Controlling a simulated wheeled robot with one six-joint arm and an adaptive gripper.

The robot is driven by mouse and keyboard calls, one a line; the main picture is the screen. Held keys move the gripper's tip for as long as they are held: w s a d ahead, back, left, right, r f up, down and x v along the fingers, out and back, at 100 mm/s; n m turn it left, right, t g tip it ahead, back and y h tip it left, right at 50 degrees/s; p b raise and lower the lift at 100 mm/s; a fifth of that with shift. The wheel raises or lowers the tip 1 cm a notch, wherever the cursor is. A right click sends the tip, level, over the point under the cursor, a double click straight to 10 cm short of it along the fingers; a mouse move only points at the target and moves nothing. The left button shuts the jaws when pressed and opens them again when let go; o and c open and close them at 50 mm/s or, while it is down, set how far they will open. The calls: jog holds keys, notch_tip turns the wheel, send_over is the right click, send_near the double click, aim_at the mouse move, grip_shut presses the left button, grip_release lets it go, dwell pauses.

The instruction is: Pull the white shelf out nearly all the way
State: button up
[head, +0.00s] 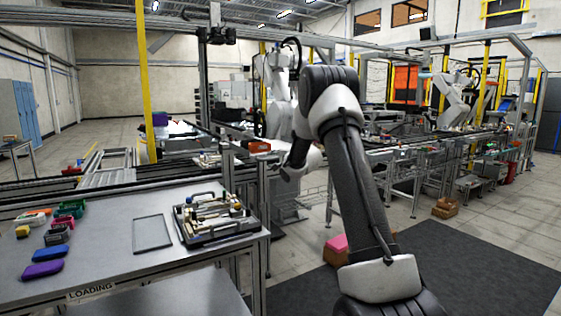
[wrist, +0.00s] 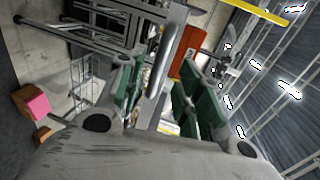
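My gripper (wrist: 160,82) shows in the wrist view with its two green-padded fingers spread apart. The wrist view is turned on its side, with the floor at left and the ceiling at right. A pale grey rounded bar (wrist: 166,52) lies in the gap between the fingers, apparently just beyond them. It may be the edge or handle of the white shelf, but I cannot tell. No contact with the fingers is visible. In the head view my arm reaches toward the metal frame beside the conveyor; my gripper's fingertips and the shelf cannot be made out there.
An orange box (head: 258,146) sits on the frame near my wrist, and shows in the wrist view (wrist: 186,52). The loading table (head: 110,262) at left carries a fixture tray (head: 245,228) and coloured parts. The dark mat (head: 470,270) at right is clear.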

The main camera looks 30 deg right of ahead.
jog(key=v, duration=0.5)
jog(key=shift+s, duration=0.3)
jog(key=s+d+f+n+g+h, duration=0.25)
jog(key=s+f+n+g, duration=0.3)
jog(key=f, duration=0.45)
jog(key=s+f+n+g, duration=0.2)
jog(key=s+g, duration=0.1)
jog(key=s, duration=0.7)
jog(key=s+a+r+n+g, duration=0.1)
jog(key=s+a+r+n, duration=0.2)
jog(key=s, duration=0.9)
jog(key=s+a+r+n+g+y, duration=0.1)
jog(key=s+a+r+n, duration=0.2)
jog(key=s+a+r, duration=0.3)
jog(key=s+a+r+n+g+y, duration=0.1)
jog(key=s+a+r+n, duration=0.3)
jog(key=s+a, duration=0.5)
jog(key=shift+s+a+r, duration=0.2)
jog(key=shift+s+a, duration=0.15)
jog(key=shift+s, duration=4.8)
